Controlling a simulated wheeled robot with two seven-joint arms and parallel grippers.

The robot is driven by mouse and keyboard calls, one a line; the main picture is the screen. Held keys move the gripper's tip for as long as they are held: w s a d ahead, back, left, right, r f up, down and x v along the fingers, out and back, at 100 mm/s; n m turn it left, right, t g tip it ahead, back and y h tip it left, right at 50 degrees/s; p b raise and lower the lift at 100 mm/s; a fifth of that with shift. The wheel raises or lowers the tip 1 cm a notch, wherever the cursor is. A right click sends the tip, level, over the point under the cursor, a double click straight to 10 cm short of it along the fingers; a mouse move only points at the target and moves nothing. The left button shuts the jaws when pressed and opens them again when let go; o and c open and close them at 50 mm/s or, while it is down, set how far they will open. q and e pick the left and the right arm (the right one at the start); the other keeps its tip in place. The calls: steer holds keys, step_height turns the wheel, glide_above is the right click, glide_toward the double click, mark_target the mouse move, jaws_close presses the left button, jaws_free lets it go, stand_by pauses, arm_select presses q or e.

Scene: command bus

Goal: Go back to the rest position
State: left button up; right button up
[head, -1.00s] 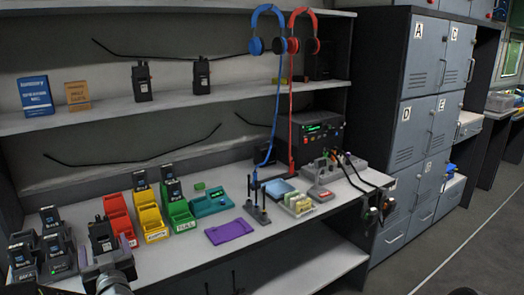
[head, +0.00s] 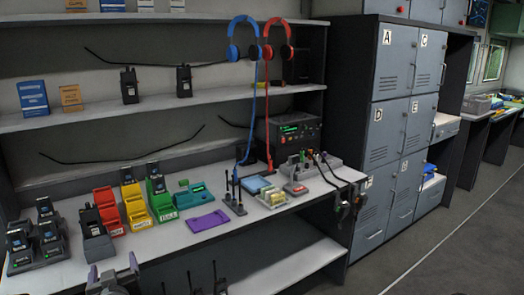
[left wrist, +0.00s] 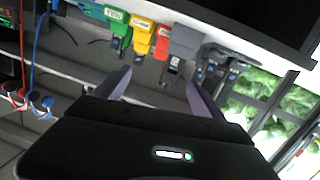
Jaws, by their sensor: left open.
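My left gripper (head: 113,274) is at the bottom left of the head view, in front of the desk edge, open with nothing between its fingers. In the left wrist view its two purple-grey fingers (left wrist: 162,92) are spread apart and empty. A black handheld radio (head: 95,228) stands upright on the desk behind the gripper, apart from it. My right gripper is in neither view.
The desk (head: 165,240) holds red (head: 108,211), yellow (head: 136,207) and green (head: 162,206) bins, a purple mat (head: 208,221) and several radios in a charger (head: 40,257). Lockers (head: 395,60) stand right. Blue (head: 233,47) and red (head: 285,50) headsets hang above. Floor at right (head: 450,235) is clear.

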arm_select(q)
steer(key=s+d+f+m+g+h+p, duration=0.1)
steer(key=s+d+f+g+h, duration=0.25)
steer(key=d+f, duration=0.6)
steer(key=s+d+f+m+g+h, duration=0.25)
steer(key=d+f+h, duration=0.25)
steer(key=d+f, duration=0.45)
steer(key=s+d+f+g+h, duration=0.1)
steer(key=s+d+f+g, duration=0.1)
steer(key=s+d+f, duration=0.3)
steer(key=s+d+f+m+g+h+p, duration=0.1)
steer(key=s+d+f+g, duration=0.2)
steer(key=s, duration=0.8)
steer(key=s+d+f+m+g+h+p, duration=0.1)
steer(key=s+d+f+g+h, duration=0.1)
steer(key=s+d+f, duration=0.4)
steer(key=s+f, duration=0.2)
steer(key=s, duration=0.1)
steer(key=shift+d+g, duration=0.3)
steer(key=shift+d, duration=0.1)
steer(key=shift+a, duration=0.15)
